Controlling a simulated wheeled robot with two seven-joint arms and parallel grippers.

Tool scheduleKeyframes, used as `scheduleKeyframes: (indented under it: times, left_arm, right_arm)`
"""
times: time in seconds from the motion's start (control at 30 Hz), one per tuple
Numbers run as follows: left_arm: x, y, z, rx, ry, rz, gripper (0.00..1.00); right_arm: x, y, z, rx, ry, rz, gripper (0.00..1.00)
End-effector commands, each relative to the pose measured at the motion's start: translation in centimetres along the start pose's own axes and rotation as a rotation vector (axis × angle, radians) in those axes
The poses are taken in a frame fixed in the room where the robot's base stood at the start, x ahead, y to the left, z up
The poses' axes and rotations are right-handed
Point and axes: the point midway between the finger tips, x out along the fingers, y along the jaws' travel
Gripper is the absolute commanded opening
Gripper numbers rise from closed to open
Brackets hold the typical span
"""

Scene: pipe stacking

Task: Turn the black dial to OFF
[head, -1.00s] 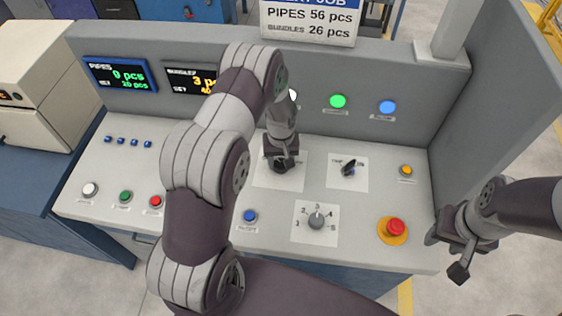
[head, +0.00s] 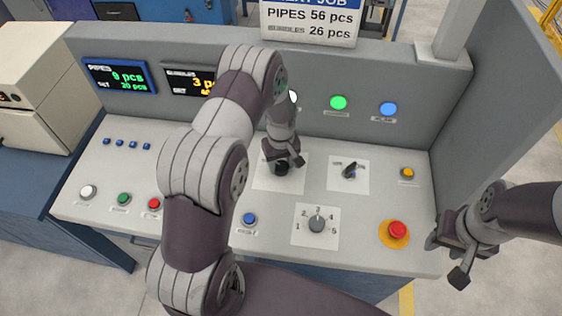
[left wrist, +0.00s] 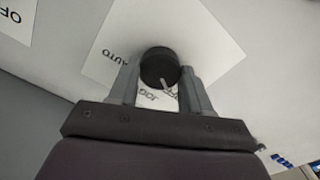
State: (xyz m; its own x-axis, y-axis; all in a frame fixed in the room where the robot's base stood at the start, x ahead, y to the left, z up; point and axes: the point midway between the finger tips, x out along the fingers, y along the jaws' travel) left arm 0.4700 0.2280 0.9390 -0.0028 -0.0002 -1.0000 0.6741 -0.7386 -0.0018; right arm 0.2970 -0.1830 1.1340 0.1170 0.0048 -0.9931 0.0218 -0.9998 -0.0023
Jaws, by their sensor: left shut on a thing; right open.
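The black dial (head: 282,169) stands on a white plate on the grey console, partly covered by my left gripper (head: 284,161) in the head view. In the left wrist view, the round black dial (left wrist: 159,64) sits between the two fingers, which are shut on its sides. Its white pointer mark (left wrist: 165,85) faces the gripper, near the printed JOG label. An AUTO label (left wrist: 115,58) shows to its left. An OFF label for this dial is not visible. My right gripper (head: 447,262) is open and empty at the console's right edge.
A black lever switch (head: 349,171) is just right of the dial. A grey numbered knob (head: 317,225), a blue button (head: 250,219) and a red emergency button (head: 397,230) are nearer the front. The console's back wall (head: 355,125) carries lit lamps.

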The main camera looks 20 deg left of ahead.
Motion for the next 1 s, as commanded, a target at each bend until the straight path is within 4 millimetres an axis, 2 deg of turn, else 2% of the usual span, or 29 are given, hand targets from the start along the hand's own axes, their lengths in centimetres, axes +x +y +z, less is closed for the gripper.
scheduleKeyframes:
  times: [0.03, 0.07, 0.13, 0.4, 0.53, 0.67, 0.9, 1.0]
  left_arm:
    - [-0.4, 0.2, -0.4, -0.001, 0.01, 0.008, 0.18]
    - [-0.4, 0.2, -0.4, -0.001, 0.01, 0.008, 0.52]
    - [-0.4, 0.2, -0.4, -0.001, 0.01, 0.007, 0.74]
    - [-0.2, 0.1, -0.2, 0.0, 0.004, 0.003, 0.74]
    - [-0.9, 0.1, -0.2, 0.0, 0.005, 0.004, 0.74]
    - [-3.5, 0.2, -0.2, 0.0, 0.009, 0.007, 0.74]
    - [-9.5, 0.1, -0.2, 0.0, 0.009, 0.007, 0.74]
    - [-11.3, 0.1, -0.2, 0.0, 0.009, 0.007, 0.74]
  right_arm:
    - [-0.1, 0.0, 0.0, 0.0, 0.0, 0.0, 0.43]
    - [-0.1, 0.0, 0.0, 0.0, 0.0, 0.0, 0.43]
    - [-0.1, 0.0, 0.0, 0.0, 0.0, 0.0, 0.43]
    - [0.0, 0.0, 0.0, 0.0, 0.0, 0.0, 0.43]
    - [0.3, 0.0, 0.0, 0.0, 0.0, 0.0, 0.43]
    - [1.2, 0.0, 0.1, 0.0, 0.0, 0.0, 0.43]
    - [2.5, 0.0, 0.3, 0.0, 0.0, 0.0, 0.43]
    - [2.8, 0.0, 0.3, 0.0, 0.0, 0.0, 0.43]
